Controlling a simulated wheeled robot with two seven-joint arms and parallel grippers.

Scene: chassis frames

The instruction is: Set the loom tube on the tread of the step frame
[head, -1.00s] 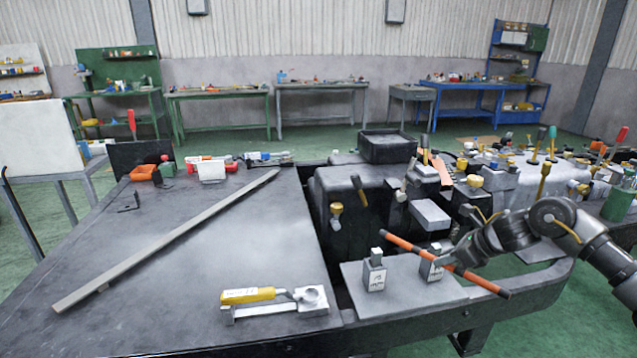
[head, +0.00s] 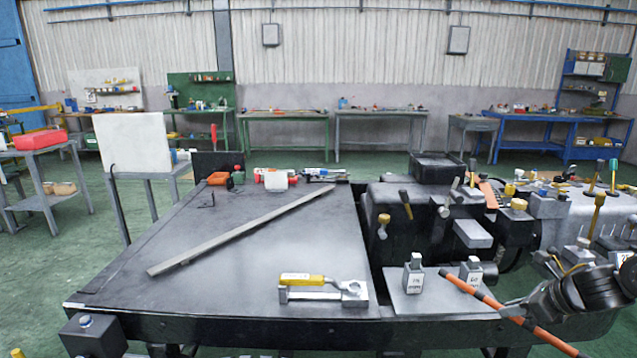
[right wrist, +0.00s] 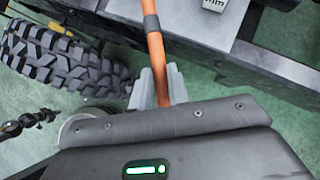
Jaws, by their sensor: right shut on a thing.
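The loom tube is a thin orange rod (head: 545,339) with dark bands and a dark end. My right gripper (head: 512,309) is shut on it and holds it aslant over the front right of the bench. Its upper left end is between two labelled grey blocks. In the right wrist view the tube (right wrist: 156,55) runs up from between the grey fingers (right wrist: 158,90). Its lower right end leaves the head view at the bottom. I cannot tell the step frame or its tread for certain. My left gripper is not in view.
A grey plate (head: 435,301) bears the two blocks (head: 413,274). A yellow-handled tool (head: 322,290) and a long grey bar (head: 245,230) lie on the dark bench top. Dark machinery stands behind the plate. A knobbly tyre (right wrist: 60,60) is beside the tube in the wrist view.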

